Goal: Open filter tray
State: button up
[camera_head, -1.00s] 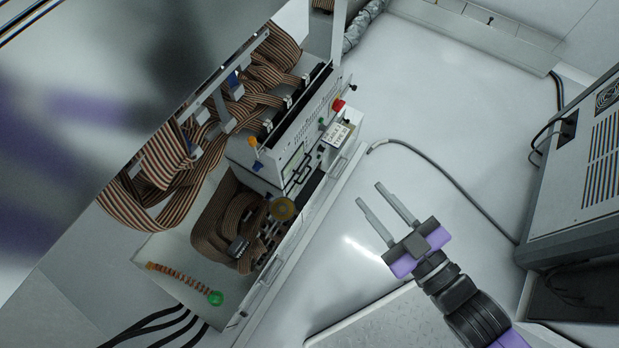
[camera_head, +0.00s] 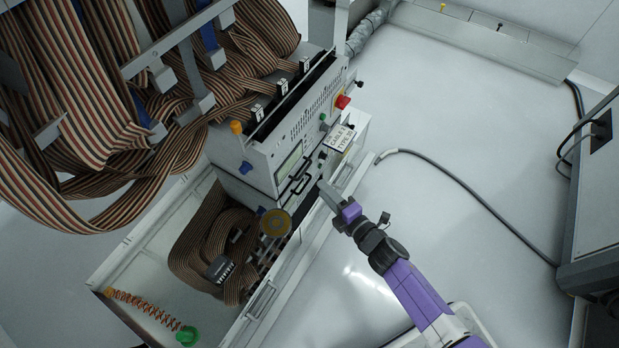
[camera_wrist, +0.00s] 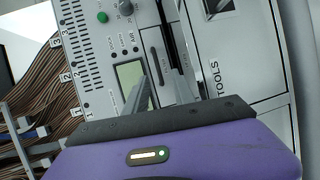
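A grey-white handler box (camera_head: 255,165) with a small display (camera_head: 289,162) stands at the left centre in the head view. Dark handles (camera_head: 301,184) sit on the front face beside and below the display; which one belongs to the filter tray I cannot tell. My gripper (camera_head: 324,192) is close in front of these handles. In the wrist view, my gripper's fingers (camera_wrist: 160,88) are apart, pointing at the front panel. A dark vertical handle (camera_wrist: 156,65) shows just beyond and between them, right of the display (camera_wrist: 131,77). Contact with it is not clear.
Striped ribbon cables (camera_head: 75,90) hang at the left. A cabinet front marked "TOOLS" (camera_wrist: 214,82) is right of the fingers in the wrist view. A red knob (camera_head: 342,101) sits on the box. A grey hose (camera_head: 450,180) crosses the otherwise clear floor to a machine (camera_head: 595,210) at right.

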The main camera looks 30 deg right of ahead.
jog(key=shift+n, duration=0.3)
jog(key=x, duration=0.2)
jog(key=b+x, duration=0.1)
jog(key=x, duration=0.2)
jog(key=b+x, duration=0.1)
jog(key=x, duration=0.2)
jog(key=shift+a+r, duration=0.15)
jog(key=shift+r, duration=0.1)
grip_shut()
dwell(1.0)
